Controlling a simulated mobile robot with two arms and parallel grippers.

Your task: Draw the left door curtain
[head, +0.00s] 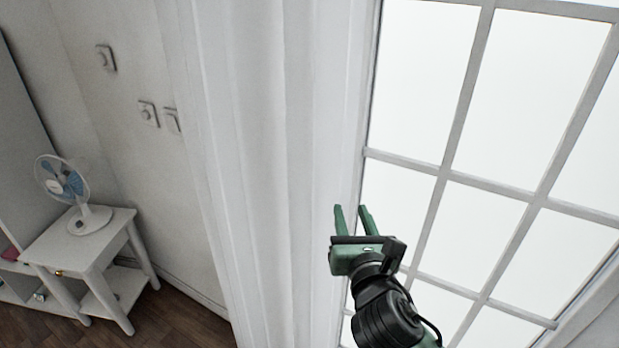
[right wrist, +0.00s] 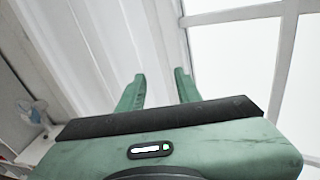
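The white door curtain (head: 262,150) hangs in upright folds at the left side of the paned glass door (head: 480,150). My green right gripper (head: 354,212) is in front of the curtain's right edge, next to the door frame. Its two fingers are apart with nothing between them. In the right wrist view the fingers (right wrist: 158,92) point toward the curtain (right wrist: 110,40), with the door frame and panes to the right. Whether the fingertips touch the cloth cannot be told. My left gripper does not show.
A small white table (head: 85,245) with a white and blue fan (head: 68,192) stands at the left on a wooden floor. Switches (head: 148,113) are on the wall left of the curtain. The space in front of the panes is clear apart from my right arm.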

